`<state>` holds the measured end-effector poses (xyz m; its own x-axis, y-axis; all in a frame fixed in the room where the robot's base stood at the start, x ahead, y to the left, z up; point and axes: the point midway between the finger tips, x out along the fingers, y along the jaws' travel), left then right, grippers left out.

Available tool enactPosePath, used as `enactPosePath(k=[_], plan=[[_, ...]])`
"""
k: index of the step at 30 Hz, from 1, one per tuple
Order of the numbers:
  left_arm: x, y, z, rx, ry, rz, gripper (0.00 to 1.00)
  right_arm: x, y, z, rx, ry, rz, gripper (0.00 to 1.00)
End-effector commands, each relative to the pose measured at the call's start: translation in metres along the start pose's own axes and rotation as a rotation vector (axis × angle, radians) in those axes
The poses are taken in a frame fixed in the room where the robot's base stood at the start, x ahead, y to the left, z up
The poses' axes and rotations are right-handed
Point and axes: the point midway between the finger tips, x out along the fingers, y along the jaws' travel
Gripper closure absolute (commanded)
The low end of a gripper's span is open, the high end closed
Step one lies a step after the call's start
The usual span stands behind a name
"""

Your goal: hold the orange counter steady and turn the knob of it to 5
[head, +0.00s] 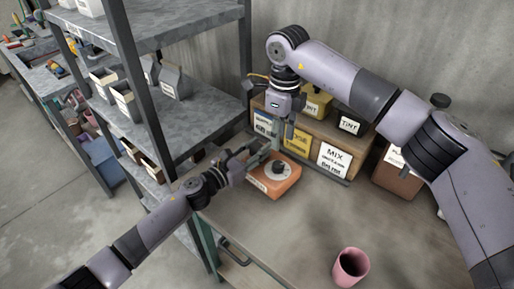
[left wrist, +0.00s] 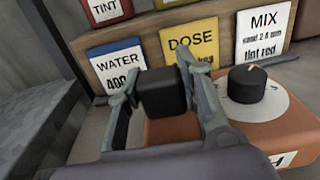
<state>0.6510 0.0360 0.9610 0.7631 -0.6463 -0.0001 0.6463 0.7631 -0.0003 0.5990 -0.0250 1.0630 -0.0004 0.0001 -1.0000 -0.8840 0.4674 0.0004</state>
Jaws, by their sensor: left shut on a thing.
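The orange counter (head: 275,184) sits on the table in front of the labelled box row. Its round black knob (head: 278,167) stands on a pale dial; it also shows at the right of the left wrist view (left wrist: 246,84). The dial's numbers are too small to read. My left gripper (left wrist: 152,80) is shut on the black block (left wrist: 162,94) at the counter's left end. My right gripper (head: 284,133) hangs fingers down above and behind the counter, apart from the knob. Its fingers look parted and empty.
A wooden rack (head: 305,142) with boxes labelled WATER, DOSE, MIX and TINT stands close behind the counter. A pink cup (head: 350,267) stands near the table's front. A metal shelf (head: 165,100) rises at left. The table (head: 310,222) is clear between counter and cup.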

Motion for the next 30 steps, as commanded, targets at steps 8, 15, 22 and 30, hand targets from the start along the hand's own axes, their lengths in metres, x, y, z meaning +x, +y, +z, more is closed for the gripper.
enactPosePath(k=[8,15,22,30], plan=[[0.000,0.000,0.000,0.000,0.000,0.000,0.95,0.000,0.000,0.000,0.000,0.000,0.000,0.67],[0.000,0.000,0.000,0.000,0.001,0.001,1.00,0.000,0.000,0.000,0.000,0.000,0.000,0.67],[0.000,0.000,0.000,0.000,0.001,0.001,1.00,-0.009,-0.001,0.000,0.039,-0.002,-0.002,0.58],[0.000,0.000,0.000,0.001,0.001,0.001,1.00,-0.011,0.000,-0.002,0.107,0.002,0.002,0.52]])
